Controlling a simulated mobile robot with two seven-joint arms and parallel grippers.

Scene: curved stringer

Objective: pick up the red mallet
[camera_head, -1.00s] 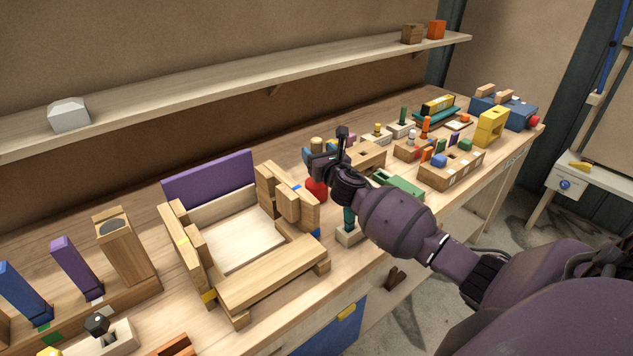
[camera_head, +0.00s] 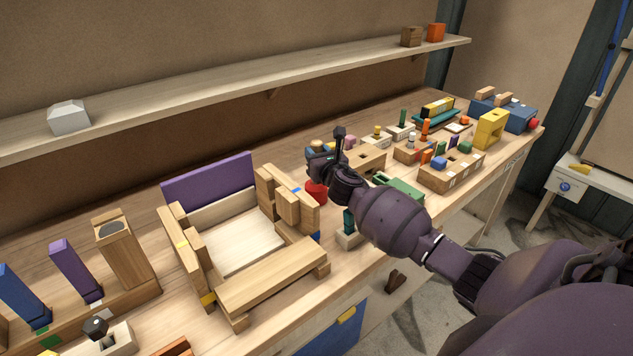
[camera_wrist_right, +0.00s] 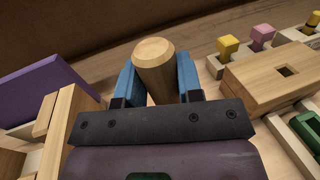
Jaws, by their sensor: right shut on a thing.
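The red mallet (camera_head: 316,190) stands on the bench with its red head low and its wooden handle pointing up, just right of the wooden frame. Its round handle end (camera_wrist_right: 154,52) shows in the right wrist view. My right gripper (camera_head: 317,150) is shut on the handle, with a blue finger pad on each side of it. In the right wrist view the right gripper (camera_wrist_right: 158,78) hides the lower part of the mallet. I cannot tell whether the head touches the bench. My left gripper is not in view.
The wooden frame with a purple back panel (camera_head: 207,180) stands close on the left. A wooden block with a square hole (camera_wrist_right: 285,75) and a green channel piece (camera_head: 400,186) are close on the right. A shelf (camera_head: 270,85) runs along the wall behind.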

